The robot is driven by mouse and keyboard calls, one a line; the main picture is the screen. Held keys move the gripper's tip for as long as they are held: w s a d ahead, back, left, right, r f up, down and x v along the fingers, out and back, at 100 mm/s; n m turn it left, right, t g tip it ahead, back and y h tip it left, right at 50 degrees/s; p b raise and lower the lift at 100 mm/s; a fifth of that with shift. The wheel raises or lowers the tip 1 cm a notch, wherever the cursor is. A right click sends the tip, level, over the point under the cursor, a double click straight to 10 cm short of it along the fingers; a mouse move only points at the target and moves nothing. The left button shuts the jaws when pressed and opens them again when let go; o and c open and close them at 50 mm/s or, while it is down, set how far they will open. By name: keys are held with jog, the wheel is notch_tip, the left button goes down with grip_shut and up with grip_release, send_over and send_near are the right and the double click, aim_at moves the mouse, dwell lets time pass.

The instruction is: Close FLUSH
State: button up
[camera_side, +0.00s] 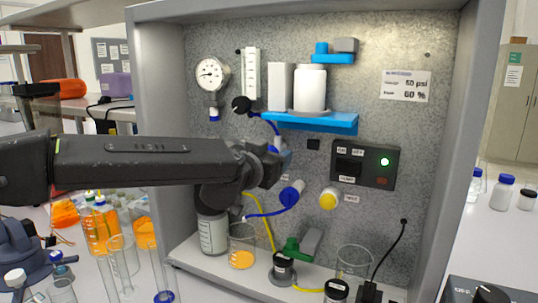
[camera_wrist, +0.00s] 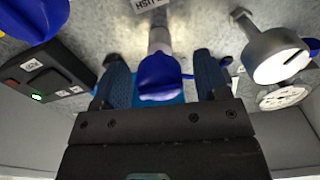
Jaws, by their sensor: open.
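The FLUSH valve has a blue handle (camera_wrist: 160,77) on a pale metal stem, in the middle of the wrist view. An upside-down label (camera_wrist: 150,4), partly cut off and seemingly reading FLUSH, is beside the stem. My gripper (camera_wrist: 163,75) is open, with one finger on each side of the blue handle and gaps visible between. In the side view my gripper (camera_side: 279,160) is at the panel below the blue shelf and hides most of this valve.
A second blue valve handle (camera_side: 291,195) and a yellow knob (camera_side: 328,198) are below right of my gripper. A black box (camera_side: 365,164) with a lit green light is to the right. The blue shelf (camera_side: 311,122) with white containers is above. Beakers and tubes stand below.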

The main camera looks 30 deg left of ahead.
jog(key=shift+c, duration=0.4)
jog(key=c, duration=0.9)
jog(key=shift+o, duration=0.2)
jog(key=shift+m, duration=0.3)
jog(key=m, duration=0.3)
jog(key=shift+d+m, duration=0.1)
jog(key=shift+m, duration=0.3)
jog(key=m, duration=0.9)
jog(key=shift+f+m, duration=0.1)
jog(key=shift+m, duration=2.2)
